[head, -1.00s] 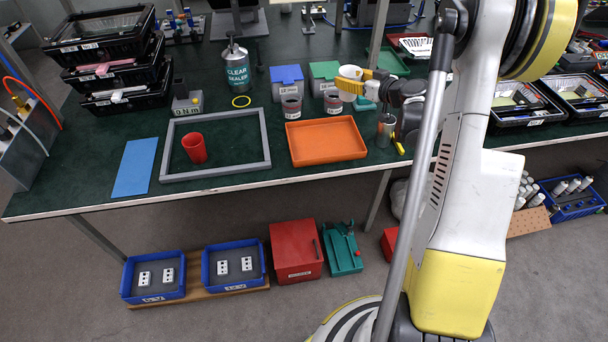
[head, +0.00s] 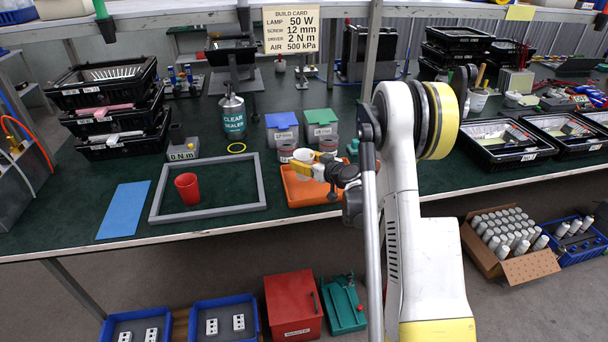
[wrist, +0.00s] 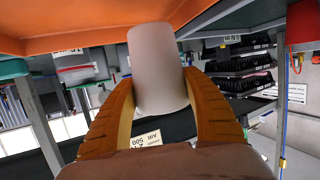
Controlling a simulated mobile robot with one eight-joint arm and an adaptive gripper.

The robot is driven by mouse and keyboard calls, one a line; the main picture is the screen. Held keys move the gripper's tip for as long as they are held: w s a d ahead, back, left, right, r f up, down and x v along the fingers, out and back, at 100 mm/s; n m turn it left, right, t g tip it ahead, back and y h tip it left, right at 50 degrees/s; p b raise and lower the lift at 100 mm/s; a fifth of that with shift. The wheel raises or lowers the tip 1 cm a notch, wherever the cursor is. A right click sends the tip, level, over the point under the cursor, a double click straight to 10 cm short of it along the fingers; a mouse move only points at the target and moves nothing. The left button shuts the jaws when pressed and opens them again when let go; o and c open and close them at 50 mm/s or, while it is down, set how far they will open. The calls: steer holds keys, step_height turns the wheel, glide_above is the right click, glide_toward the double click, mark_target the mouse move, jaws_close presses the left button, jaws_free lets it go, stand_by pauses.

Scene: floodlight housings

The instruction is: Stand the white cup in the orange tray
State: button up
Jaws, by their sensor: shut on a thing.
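The white cup (head: 303,155) is between the yellow fingers of my gripper (head: 302,167), which is shut on it. In the head view the cup shows over the back part of the orange tray (head: 298,198). My gripper and forearm hide part of the tray. In the wrist view the cup (wrist: 157,65) sits between both fingers (wrist: 160,105), with the orange tray (wrist: 70,22) along the top of the picture. I cannot tell whether the cup touches the tray.
A red cup (head: 187,186) stands inside a grey frame (head: 208,213) left of the tray. Grey bins with a blue lid (head: 281,121) and a green lid (head: 320,117), and reddish-grey cans (head: 286,152), stand behind the tray. A blue mat (head: 124,210) lies far left.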

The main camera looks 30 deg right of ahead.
steer(key=shift+f+b, duration=1.05)
steer(key=shift+f, duration=0.9)
steer(key=shift+f, duration=0.15)
steer(key=o, duration=1)
